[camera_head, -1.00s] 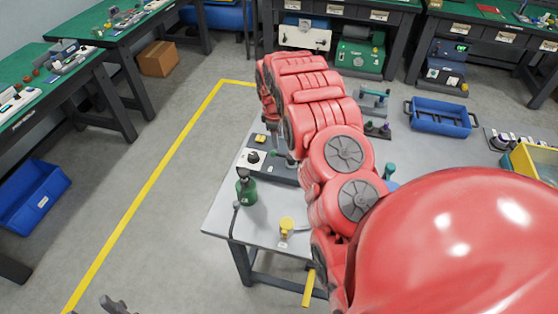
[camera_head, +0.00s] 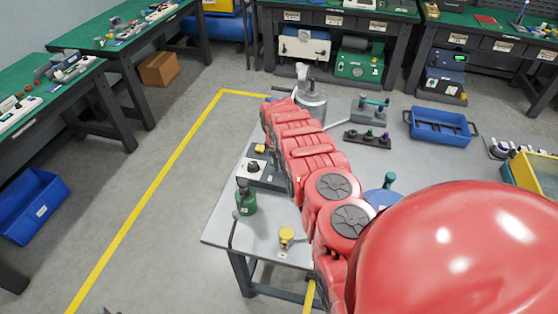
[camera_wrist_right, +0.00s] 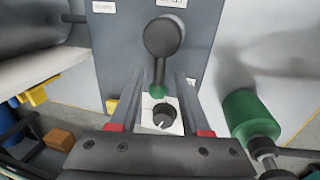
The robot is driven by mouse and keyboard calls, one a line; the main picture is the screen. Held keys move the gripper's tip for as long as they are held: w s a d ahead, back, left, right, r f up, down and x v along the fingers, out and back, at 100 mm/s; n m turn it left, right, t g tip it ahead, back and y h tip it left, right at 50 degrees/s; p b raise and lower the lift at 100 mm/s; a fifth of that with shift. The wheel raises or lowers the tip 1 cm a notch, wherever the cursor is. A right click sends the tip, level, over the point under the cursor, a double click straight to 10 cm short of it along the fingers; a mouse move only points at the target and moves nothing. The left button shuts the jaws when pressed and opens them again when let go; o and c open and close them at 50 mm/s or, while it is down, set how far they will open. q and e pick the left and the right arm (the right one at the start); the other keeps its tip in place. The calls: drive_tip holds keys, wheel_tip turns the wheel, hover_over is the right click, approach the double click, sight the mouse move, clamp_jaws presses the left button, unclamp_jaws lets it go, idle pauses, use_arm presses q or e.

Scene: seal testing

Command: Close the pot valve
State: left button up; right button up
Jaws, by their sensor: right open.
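A silver pot (camera_head: 313,106) with a grey fitting on top stands at the table's far left, just beyond my right arm. A grey cylinder (camera_wrist_right: 35,25), probably this pot, fills the upper left of the right wrist view. My right gripper (camera_wrist_right: 160,128) is open and empty there, fingers pointing at a grey box. Between the fingers show a dark ball-ended lever (camera_wrist_right: 163,40) with a green tip, and a black knob (camera_wrist_right: 165,117) on a white plate. I cannot tell whether the lever is the pot valve. My arm hides the right gripper in the head view. My left gripper is not in view.
A yellow-topped item (camera_head: 287,236) is near the front edge. A blue tray (camera_head: 440,126) and small fixtures stand farther right.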

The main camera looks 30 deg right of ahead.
clamp_jaws()
idle(1.4)
